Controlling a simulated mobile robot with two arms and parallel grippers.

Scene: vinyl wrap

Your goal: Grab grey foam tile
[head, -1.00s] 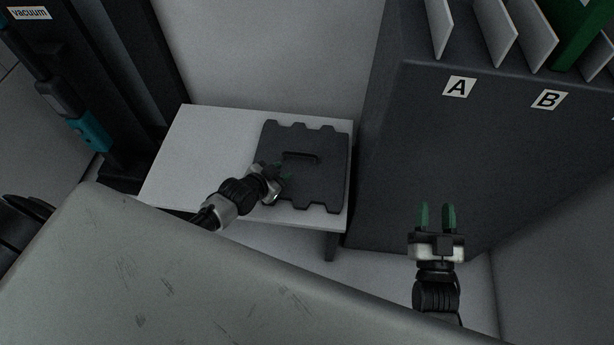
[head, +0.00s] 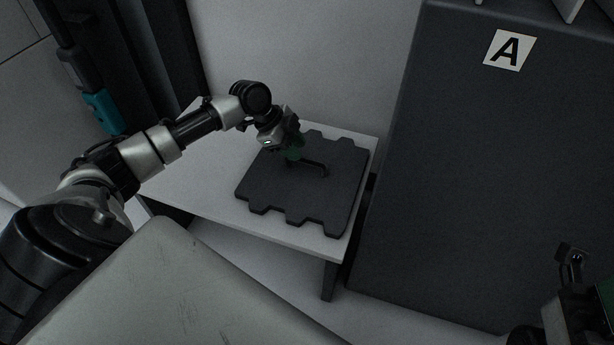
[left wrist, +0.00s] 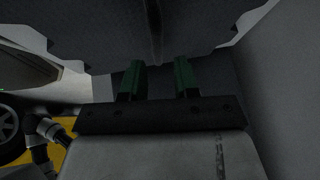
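The dark grey foam tile (head: 335,192), with notched edges and a black handle (head: 315,167) on top, lies flat on a small white table (head: 180,180). My left gripper (head: 294,151) is over the tile's far left part, close to the handle. In the left wrist view its two green fingers (left wrist: 160,80) are apart, with the tile (left wrist: 110,30) and its handle (left wrist: 154,25) beyond them. Nothing shows between the fingers.
A tall dark cabinet (head: 450,170) with a label A (head: 509,50) stands right of the table. A dark stand with a teal part (head: 104,112) is at the back left. A pale grey surface (head: 190,290) fills the front.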

